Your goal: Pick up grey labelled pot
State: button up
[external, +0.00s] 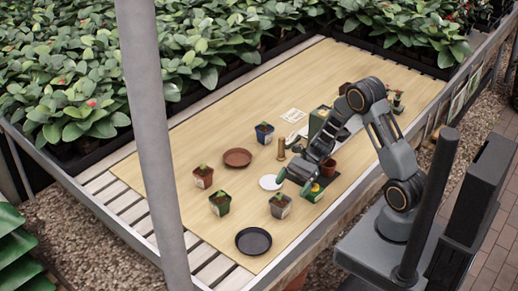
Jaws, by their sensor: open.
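A small grey pot (280,207) with a plant and what looks like a pale label stands upright on the wooden table, towards its front edge. My gripper (294,183) is open above the table, up and slightly right of the grey pot in the picture. Its fingertips point down and to the left. No contact with the pot shows, and nothing is visible between the fingers. The exact height of the gripper over the table is hard to tell.
A green pot (220,204), a terracotta pot (203,177) and a blue pot (264,134) stand to the left and behind. A black saucer (253,241), brown saucer (237,158) and white disc (270,182) lie flat.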

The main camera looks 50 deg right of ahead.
aim_at(285, 196)
jog(key=shift+p+x, duration=0.35)
jog(key=shift+x, duration=3.4)
jog(key=shift+s, duration=0.15)
jog(key=shift+c, duration=0.3)
jog(key=c, duration=1.2)
